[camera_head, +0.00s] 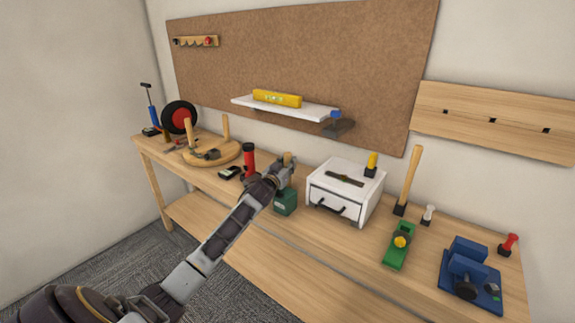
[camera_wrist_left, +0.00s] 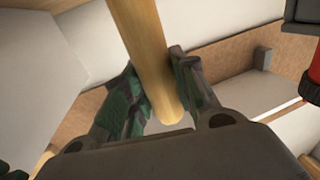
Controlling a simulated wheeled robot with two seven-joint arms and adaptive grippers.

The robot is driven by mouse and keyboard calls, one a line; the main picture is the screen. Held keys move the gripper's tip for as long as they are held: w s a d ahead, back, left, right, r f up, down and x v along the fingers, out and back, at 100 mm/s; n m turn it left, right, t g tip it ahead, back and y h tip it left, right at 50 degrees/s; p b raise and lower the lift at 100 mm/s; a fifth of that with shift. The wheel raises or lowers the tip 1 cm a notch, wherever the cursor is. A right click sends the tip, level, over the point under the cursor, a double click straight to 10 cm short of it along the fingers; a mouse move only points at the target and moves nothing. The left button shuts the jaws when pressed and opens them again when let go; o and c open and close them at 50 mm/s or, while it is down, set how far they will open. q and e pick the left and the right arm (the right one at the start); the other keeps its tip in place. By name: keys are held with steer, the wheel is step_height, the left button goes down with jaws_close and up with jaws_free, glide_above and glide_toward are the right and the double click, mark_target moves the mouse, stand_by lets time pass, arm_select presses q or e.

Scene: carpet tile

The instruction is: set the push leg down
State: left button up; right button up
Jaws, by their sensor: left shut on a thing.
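The push leg is a pale wooden peg (camera_wrist_left: 146,45). In the left wrist view it runs from the top edge down between the fingers, slightly tilted, with its rounded end showing near the palm. My left gripper (camera_wrist_left: 157,78) is shut on it. In the head view my left gripper (camera_head: 284,172) is over the workbench, just above and behind a green container, and only the leg's short top (camera_head: 288,158) shows. I cannot tell whether the leg touches anything. A round wooden seat (camera_head: 232,153) with upright legs lies at the left of the bench. My right gripper is out of view.
A red and black flashlight (camera_head: 249,160) stands left of the gripper. The green container (camera_head: 286,203) stands below it and a white drawer box (camera_head: 330,196) to its right. A shelf (camera_head: 300,111) with a yellow level hangs above. The bench front (camera_head: 330,245) has bare room.

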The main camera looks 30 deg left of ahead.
arm_select(q)
steer(key=o, duration=1)
steer(key=shift+f, duration=0.1)
steer(key=shift+o, duration=0.2)
steer(key=s+d, duration=0.2)
steer(key=s, duration=0.9)
steer(key=shift+s, duration=0.4)
